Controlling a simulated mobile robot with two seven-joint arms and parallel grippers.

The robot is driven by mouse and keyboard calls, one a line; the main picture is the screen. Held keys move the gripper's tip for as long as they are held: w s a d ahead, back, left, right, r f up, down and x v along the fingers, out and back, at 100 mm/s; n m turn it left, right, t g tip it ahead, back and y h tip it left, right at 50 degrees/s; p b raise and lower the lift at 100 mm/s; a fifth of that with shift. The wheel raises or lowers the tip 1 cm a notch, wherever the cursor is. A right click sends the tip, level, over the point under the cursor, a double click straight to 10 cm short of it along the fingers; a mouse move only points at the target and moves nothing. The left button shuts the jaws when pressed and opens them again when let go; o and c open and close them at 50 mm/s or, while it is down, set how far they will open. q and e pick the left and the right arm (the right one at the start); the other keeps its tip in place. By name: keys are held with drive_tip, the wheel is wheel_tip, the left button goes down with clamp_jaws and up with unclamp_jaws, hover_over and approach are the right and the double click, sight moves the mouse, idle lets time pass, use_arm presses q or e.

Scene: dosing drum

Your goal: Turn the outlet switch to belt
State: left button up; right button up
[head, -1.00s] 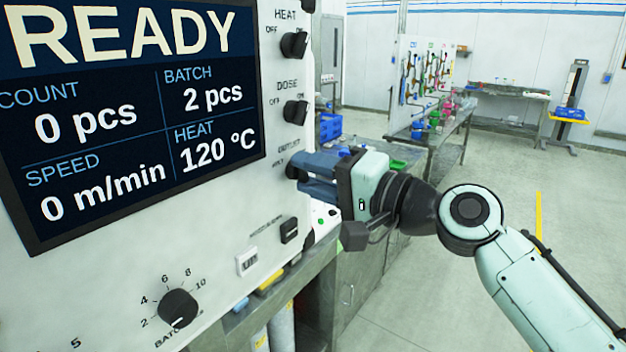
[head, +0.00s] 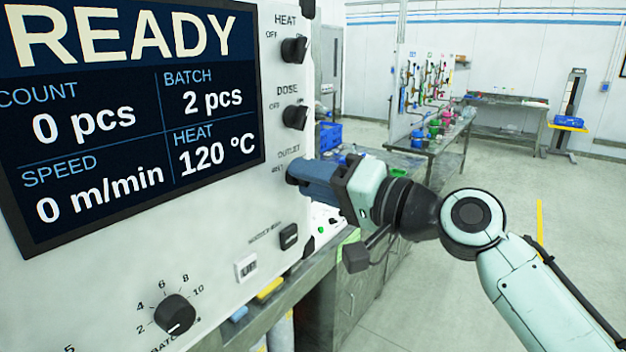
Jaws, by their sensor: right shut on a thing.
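The outlet switch (head: 291,172) is a black knob under the "OUTLET" label on the white control panel (head: 215,290), right of the screen. My right gripper (head: 300,174) is at the knob from the right and shut on it. Its blue-grey fingers hide most of the knob, so I cannot read which way it points. The label beside it is partly covered. My left gripper is not in the head view.
The heat knob (head: 294,49) and dose knob (head: 295,116) sit above the outlet switch. The screen (head: 130,110) reads READY.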

drive_tip(key=o, duration=1)
drive_tip(key=shift+o, duration=0.2)
use_arm(q)
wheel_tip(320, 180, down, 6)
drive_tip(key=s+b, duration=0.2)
drive_tip(key=b, duration=0.4)
use_arm(e)
drive_tip(key=v, duration=1.3)
drive_tip(key=shift+d, duration=0.2)
drive_tip(key=shift+s, duration=0.1)
